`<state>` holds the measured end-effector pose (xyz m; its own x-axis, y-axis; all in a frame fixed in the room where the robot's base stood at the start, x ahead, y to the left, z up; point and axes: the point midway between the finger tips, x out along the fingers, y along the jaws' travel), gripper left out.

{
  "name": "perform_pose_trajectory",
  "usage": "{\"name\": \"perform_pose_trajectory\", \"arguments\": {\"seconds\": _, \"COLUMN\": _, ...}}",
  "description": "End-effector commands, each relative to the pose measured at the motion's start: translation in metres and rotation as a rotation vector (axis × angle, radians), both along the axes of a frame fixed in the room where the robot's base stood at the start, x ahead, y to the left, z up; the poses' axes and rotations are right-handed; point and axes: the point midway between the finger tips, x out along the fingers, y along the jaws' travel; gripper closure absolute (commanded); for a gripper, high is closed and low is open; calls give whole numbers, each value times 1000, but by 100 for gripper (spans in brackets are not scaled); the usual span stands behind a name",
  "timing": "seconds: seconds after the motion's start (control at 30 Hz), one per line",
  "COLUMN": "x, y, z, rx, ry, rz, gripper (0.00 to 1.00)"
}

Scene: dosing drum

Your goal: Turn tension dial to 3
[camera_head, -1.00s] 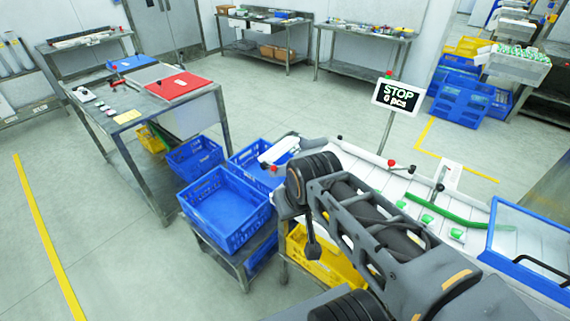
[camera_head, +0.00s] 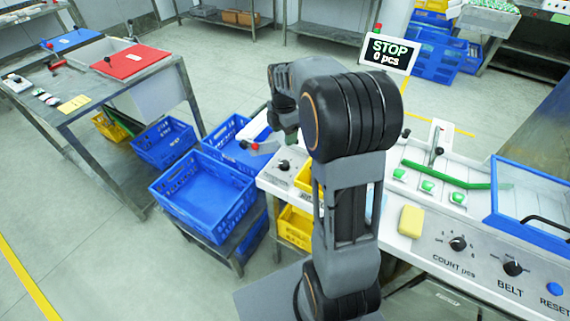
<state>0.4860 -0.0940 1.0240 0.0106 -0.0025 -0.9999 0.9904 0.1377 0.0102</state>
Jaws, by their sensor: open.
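A black dial (camera_head: 284,165) sits on the left end of the white machine panel, just left of my arm. Its label and pointer are too small to read, so I cannot tell for sure that it is the tension dial or which number it is at. My gripper (camera_head: 290,134) hangs at the end of my folded arm, above and behind that dial in the picture, apparently apart from it. It is open and looks empty, though its fingers are small and partly hidden. My arm covers the middle of the panel.
Right of my arm are a yellow block (camera_head: 411,221), the COUNT dial (camera_head: 457,243), the BELT dial (camera_head: 513,268) and a blue RESET button (camera_head: 554,289). The sign (camera_head: 388,52) reads STOP, 0 pcs. A blue crate (camera_head: 203,195) stands left of the panel.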

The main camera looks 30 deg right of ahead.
Motion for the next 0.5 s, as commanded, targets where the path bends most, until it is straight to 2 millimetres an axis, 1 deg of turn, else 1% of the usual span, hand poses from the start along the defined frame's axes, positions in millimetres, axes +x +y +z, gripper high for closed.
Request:
{"name": "perform_pose_trajectory", "arguments": {"seconds": 0.1, "x": 4, "y": -4, "z": -13, "rx": 3, "ry": 12, "rz": 46, "gripper": 36}}
{"name": "perform_pose_trajectory", "arguments": {"seconds": 0.27, "x": 4, "y": -4, "z": -37, "rx": 3, "ry": 16, "rz": 57, "gripper": 36}}
{"name": "perform_pose_trajectory", "arguments": {"seconds": 0.5, "x": 3, "y": -4, "z": -85, "rx": 4, "ry": 17, "rz": 56, "gripper": 36}}
